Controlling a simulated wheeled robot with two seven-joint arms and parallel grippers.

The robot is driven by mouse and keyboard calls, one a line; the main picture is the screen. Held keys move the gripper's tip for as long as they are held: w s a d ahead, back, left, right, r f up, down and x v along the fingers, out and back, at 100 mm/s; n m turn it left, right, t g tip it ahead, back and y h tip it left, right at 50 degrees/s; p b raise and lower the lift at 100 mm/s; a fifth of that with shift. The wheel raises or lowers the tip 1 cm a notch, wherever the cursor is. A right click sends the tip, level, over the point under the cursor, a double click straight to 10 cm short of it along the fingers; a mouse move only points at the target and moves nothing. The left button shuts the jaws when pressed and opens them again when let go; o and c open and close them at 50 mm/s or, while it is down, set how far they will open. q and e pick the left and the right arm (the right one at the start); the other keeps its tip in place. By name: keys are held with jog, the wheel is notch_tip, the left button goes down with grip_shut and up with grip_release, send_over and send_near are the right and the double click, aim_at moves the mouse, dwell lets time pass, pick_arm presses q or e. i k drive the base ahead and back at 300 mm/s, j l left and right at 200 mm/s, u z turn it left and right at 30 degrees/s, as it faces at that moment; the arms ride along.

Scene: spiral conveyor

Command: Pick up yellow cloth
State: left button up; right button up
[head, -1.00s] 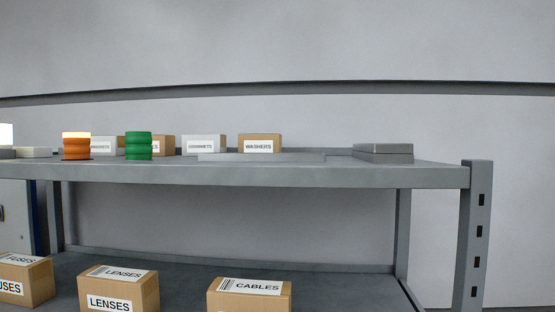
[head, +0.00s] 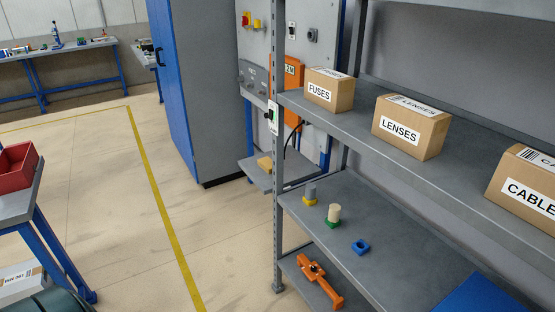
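A small tan-yellow item (head: 265,163) lies on a low grey ledge (head: 255,177) below the control panel, left of the shelf rack's front post. It is too small to tell whether it is a cloth. No other thing that looks like a yellow cloth shows. Neither of my grippers is in view.
A grey shelf rack (head: 365,138) holds boxes marked FUSES (head: 329,90), LENSES (head: 411,128) and CABLES (head: 525,180). Lower down are small coloured parts and an orange tool (head: 320,283). A blue cabinet (head: 174,80) stands behind. A red bin (head: 17,168) is at left. The middle floor is clear.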

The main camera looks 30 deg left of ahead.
aim_at(265, 163)
jog(key=i+j+z, duration=0.25)
jog(key=j, duration=1.25)
jog(key=i+j+z, duration=0.25)
jog(key=j, duration=1.35)
jog(key=i+j+z, duration=0.1)
jog(key=j+z, duration=0.15)
jog(key=j, duration=1.3)
